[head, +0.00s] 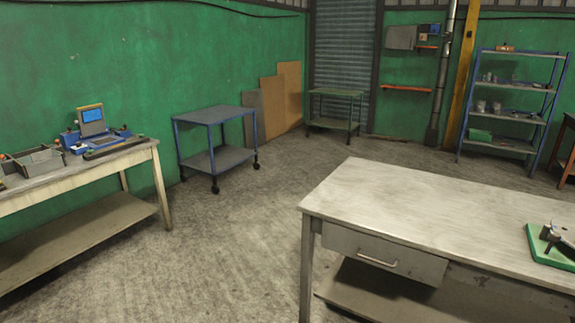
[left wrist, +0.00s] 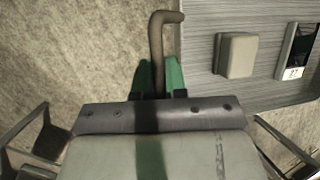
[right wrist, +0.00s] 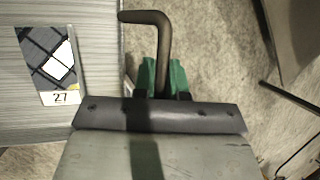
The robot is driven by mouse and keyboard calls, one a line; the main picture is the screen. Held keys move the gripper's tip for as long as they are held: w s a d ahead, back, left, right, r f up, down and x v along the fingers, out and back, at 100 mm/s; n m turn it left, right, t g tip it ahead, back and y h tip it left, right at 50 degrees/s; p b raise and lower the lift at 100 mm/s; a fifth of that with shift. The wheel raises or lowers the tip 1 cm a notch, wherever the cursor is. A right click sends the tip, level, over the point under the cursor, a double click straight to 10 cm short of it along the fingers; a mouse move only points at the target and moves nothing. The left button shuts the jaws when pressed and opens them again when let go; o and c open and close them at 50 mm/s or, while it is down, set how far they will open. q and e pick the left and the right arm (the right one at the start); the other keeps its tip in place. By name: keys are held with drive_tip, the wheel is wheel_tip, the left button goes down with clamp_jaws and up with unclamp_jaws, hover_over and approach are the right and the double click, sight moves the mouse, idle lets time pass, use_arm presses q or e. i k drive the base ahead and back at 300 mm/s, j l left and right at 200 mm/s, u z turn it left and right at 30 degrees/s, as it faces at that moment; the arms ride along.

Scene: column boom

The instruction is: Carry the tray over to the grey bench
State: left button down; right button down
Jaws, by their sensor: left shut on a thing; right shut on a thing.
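The tray is a flat grey panel with fine streaks, at the right of the left wrist view (left wrist: 203,40) and the left of the right wrist view (right wrist: 95,70). My left gripper (left wrist: 158,78) has its green fingers shut on a bent dark handle (left wrist: 157,40) at the tray's side. My right gripper (right wrist: 162,78) is shut on the matching handle (right wrist: 150,17). A grey-beige block (left wrist: 236,55) and a dark item with a "27" label (left wrist: 297,45) lie on the tray. The head view shows neither tray nor grippers. A pale grey bench (head: 420,200) with a drawer stands there at right.
A green-based tool (head: 550,245) sits on the pale bench's right. A cluttered cream bench (head: 120,160) stands at left. A blue-framed cart (head: 213,115), a green-framed table (head: 335,93) and a blue shelf rack (head: 510,90) stand farther back. Open concrete floor (head: 235,245) lies between the benches.

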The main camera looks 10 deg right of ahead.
sight(394, 207)
drive_tip(key=i, duration=1.5)
drive_tip(key=i+z, duration=0.25)
drive_tip(key=i, duration=0.15)
drive_tip(key=i+j+z, duration=0.15)
drive_tip(key=i+z, duration=0.15)
drive_tip(key=z, duration=0.9)
